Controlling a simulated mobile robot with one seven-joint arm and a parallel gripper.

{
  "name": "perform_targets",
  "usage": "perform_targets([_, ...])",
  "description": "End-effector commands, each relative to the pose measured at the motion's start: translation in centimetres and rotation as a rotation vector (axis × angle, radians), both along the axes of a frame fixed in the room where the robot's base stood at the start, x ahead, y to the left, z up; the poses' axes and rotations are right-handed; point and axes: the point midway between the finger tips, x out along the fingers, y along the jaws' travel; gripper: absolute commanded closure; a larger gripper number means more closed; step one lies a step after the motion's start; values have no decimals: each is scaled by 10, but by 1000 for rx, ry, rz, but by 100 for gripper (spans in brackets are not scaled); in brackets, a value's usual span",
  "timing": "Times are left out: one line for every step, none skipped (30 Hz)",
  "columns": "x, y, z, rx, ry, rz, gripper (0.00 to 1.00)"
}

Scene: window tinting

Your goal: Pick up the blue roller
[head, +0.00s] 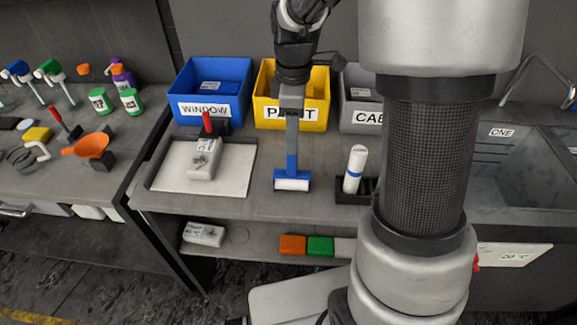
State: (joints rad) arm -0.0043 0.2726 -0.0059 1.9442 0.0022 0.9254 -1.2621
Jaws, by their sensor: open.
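The blue roller (291,172) is on the grey workbench, near its front edge, with a white roll at its bottom end. A grey upright piece (292,132) runs from its blue part up to my gripper; I cannot tell whether this is its handle or a part of my gripper. My gripper (291,108) points down directly above the blue roller, in front of the yellow bin. It is open. The view does not show clearly whether the jaws are around the roller's upper end or touch it.
Behind stand a blue "WINDOW" bin (235,110), the yellow bin (318,115) and a grey bin (352,118). Left of the roller is a white tray (235,180) with a red-handled tool. Right is a dark holder (349,196) with a white bottle. A sink (530,185) lies far right.

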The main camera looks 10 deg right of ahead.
Motion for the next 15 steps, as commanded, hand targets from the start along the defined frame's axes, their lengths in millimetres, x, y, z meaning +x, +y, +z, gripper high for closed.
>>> perform_targets([-1, 0, -13, 0, 5, 0, 58])
perform_targets([-1, 0, -19, 0, 5, 0, 58])
perform_targets([-1, 0, -27, -1, 4, -1, 58])
perform_targets([-1, 0, -33, 0, 5, -1, 58])
perform_targets([-1, 0, -37, 0, 3, -1, 58])
perform_targets([-1, 0, -43, 0, 3, -2, 58])
perform_targets([-1, 0, -47, 0, 2, -2, 58])
perform_targets([-1, 0, -50, 0, 2, -2, 58])
perform_targets([-1, 0, -53, 0, 2, -2, 58])
perform_targets([-1, 0, -55, 0, 1, -3, 58])
perform_targets([0, 0, -56, 0, 0, -3, 58])
perform_targets([0, 0, -58, 0, 0, -3, 58])
perform_targets([0, 0, -59, 0, 0, -3, 58])
perform_targets([0, 0, -62, 1, 2, -2, 58])
perform_targets([0, 1, -67, 0, 3, -2, 58])
